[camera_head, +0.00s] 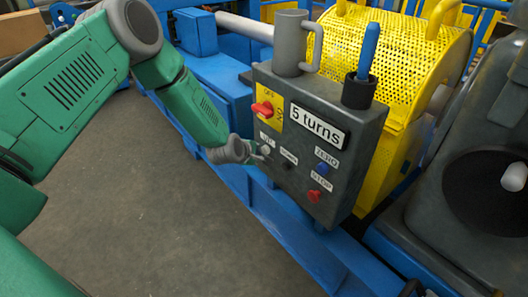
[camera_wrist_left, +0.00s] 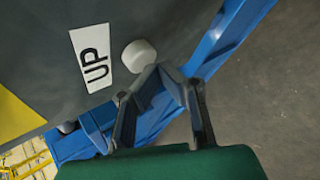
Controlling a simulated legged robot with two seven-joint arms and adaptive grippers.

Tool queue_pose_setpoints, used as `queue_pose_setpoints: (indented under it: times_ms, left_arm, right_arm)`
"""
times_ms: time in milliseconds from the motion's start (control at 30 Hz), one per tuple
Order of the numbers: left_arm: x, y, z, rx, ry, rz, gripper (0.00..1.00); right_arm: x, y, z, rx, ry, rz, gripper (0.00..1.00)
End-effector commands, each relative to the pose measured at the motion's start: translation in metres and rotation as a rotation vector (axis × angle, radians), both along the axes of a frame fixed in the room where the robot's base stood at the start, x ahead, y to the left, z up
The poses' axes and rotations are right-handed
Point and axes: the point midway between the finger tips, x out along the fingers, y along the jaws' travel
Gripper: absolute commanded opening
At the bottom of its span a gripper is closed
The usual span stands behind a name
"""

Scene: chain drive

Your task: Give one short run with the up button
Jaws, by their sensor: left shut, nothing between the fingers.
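The grey control box (camera_head: 335,185) stands in the middle of the head view, with a "5 turns" display (camera_head: 317,127) on its face. The white up button (camera_wrist_left: 138,55) is beside its UP label (camera_wrist_left: 92,57) in the left wrist view. My left gripper (camera_head: 258,152) is shut and empty at the left part of the box face. In the left wrist view its fingertips (camera_wrist_left: 166,72) meet just beside the up button; I cannot tell whether they touch it. My right gripper is not in view.
The box carries a red switch (camera_head: 263,109) on a yellow plate, a blue button (camera_head: 322,169) and a red button (camera_head: 314,196). A grey mug (camera_head: 290,45) and a blue-handled tool (camera_head: 368,50) in a holder are on top. A yellow mesh guard (camera_head: 390,50) stands behind. Floor at left is clear.

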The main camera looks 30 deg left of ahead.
Motion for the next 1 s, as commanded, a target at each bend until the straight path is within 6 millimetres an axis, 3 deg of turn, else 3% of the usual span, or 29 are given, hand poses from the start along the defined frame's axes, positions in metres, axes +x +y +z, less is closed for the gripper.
queue_pose_setpoints:
  times_ms: [1000]
  left_arm:
    - [0.0098,-0.0040,-0.0002,0.000,-0.001,0.000,0.00]
  right_arm:
    - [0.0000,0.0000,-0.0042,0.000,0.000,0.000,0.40]
